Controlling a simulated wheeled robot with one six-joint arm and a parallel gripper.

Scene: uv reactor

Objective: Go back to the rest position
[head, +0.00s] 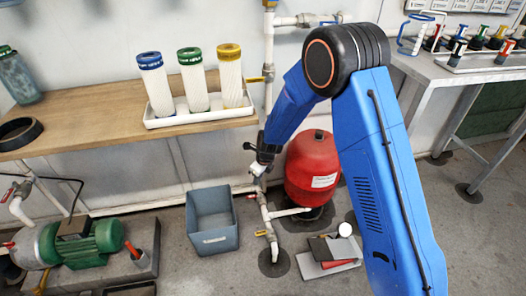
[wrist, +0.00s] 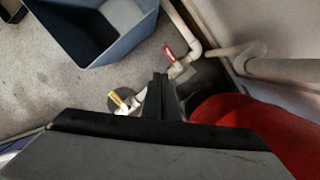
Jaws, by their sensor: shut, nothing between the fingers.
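My gripper (head: 262,158) hangs at the end of my blue arm in the head view, in front of the lower wall and left of the red tank (head: 313,165). In the wrist view my gripper (wrist: 160,80) points down at the floor with its fingers together. Nothing shows between the fingers. Below it are pipes with a red-handled valve (wrist: 169,53) and a yellow-handled valve (wrist: 117,99). My arm hides part of the wall and the pipe behind it.
A blue-grey bin (head: 213,222) stands on the floor left of the pipes. A wooden bench (head: 85,120) carries a white tray (head: 200,116) with three capped filters. A green pump (head: 95,243) is at lower left. A bench with bottles (head: 450,68) stands at right.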

